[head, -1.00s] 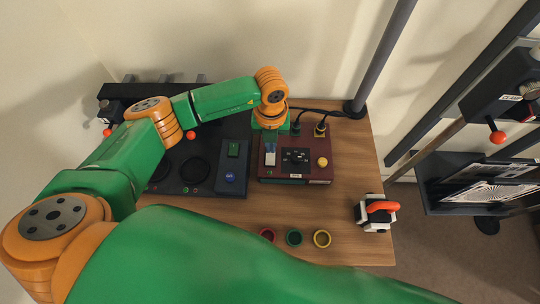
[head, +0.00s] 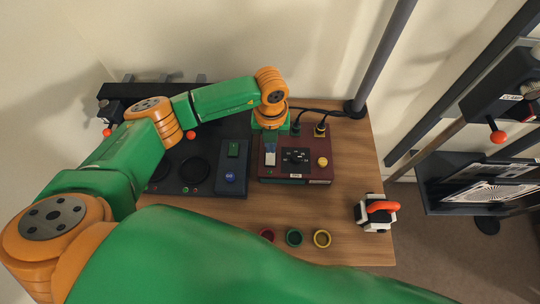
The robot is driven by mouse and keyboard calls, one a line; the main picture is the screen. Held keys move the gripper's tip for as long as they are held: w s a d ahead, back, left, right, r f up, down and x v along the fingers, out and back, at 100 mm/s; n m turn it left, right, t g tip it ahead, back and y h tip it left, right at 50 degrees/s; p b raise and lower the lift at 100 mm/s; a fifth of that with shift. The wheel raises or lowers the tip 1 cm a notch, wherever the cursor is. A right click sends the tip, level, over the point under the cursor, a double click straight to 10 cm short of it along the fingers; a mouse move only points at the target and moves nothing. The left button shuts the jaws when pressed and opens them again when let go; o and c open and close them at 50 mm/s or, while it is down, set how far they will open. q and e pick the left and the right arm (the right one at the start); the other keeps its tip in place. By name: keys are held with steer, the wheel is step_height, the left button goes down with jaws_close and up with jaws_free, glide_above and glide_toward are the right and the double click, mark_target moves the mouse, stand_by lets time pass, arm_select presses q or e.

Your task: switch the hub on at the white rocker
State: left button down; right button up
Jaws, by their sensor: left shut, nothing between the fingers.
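The hub is a dark red box (head: 310,168) on the wooden table, with a black knob (head: 296,156) and a yellow button (head: 322,162) on top. The white rocker (head: 270,158) is at the left of its top face. My left arm reaches in from the left, and its gripper (head: 270,142) points down over the rocker's far end. The fingers are shut with nothing between them. The wrist hides most of the gripper, and I cannot tell whether the tips touch the rocker. My right gripper is not in view.
A dark panel (head: 205,182) with a blue button (head: 230,177) adjoins the hub's left. Red, green and yellow rings (head: 322,239) lie at the front. A white-and-black block with an orange handle (head: 383,206) stands at the right. Cables and a grey post (head: 385,55) are behind.

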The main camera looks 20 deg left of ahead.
arm_select(q)
steer(key=shift+f+b, duration=0.8)
steer(key=shift+f, duration=0.15)
step_height(320, 180, up, 7)
steer(key=p, duration=0.5)
steer(key=shift+p, duration=0.35)
